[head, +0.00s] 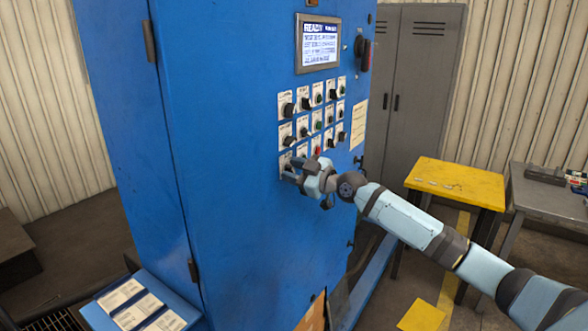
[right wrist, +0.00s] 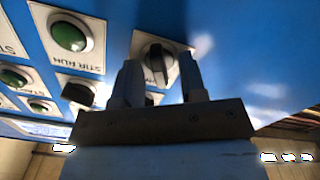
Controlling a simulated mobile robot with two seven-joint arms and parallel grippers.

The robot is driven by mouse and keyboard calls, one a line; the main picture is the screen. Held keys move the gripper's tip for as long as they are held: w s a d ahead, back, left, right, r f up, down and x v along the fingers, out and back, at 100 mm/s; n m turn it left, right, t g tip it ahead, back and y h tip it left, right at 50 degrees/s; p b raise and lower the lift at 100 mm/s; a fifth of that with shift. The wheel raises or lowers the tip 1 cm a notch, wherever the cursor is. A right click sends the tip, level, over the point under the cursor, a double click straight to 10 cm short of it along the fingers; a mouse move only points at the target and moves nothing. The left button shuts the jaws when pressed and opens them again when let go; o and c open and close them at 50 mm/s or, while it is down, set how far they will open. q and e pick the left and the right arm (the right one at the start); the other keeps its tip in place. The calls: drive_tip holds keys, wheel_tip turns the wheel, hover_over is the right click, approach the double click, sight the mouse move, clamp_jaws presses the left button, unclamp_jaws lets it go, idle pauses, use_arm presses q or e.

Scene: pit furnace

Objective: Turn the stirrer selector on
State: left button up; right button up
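The blue cabinet's control panel (head: 318,120) carries rows of selectors and buttons. My right gripper (head: 292,170) is at the lower left of this panel and covers the bottom-left control in the head view. In the right wrist view, the gripper (right wrist: 160,85) is open, with one finger on each side of a black selector knob (right wrist: 157,60) on a white label plate. The plate's text is mostly hidden by the fingers. Whether a finger touches the knob is unclear. A green button labelled STIR RUN (right wrist: 69,36) sits beside it. My left gripper is out of view.
A lit screen reading READY (head: 318,43) is above the panel. A dark red-handled switch (head: 364,52) is at the cabinet's right edge. A yellow table (head: 455,180) and a grey bench (head: 545,200) stand at right. A blue ledge with papers (head: 140,303) is at lower left.

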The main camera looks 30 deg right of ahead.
clamp_jaws()
drive_tip(key=shift+m, duration=0.4)
drive_tip(key=shift+m+b, duration=0.35)
drive_tip(key=shift+m, duration=0.55)
drive_tip(key=m, duration=0.2)
drive_tip(key=shift+m, duration=0.4)
drive_tip(key=m, duration=0.3)
drive_tip(key=shift+d, duration=0.1)
drive_tip(key=shift+d+m+p, duration=0.1)
drive_tip(key=shift+m+p, duration=0.45)
drive_tip(key=shift+m, duration=1.25)
unclamp_jaws()
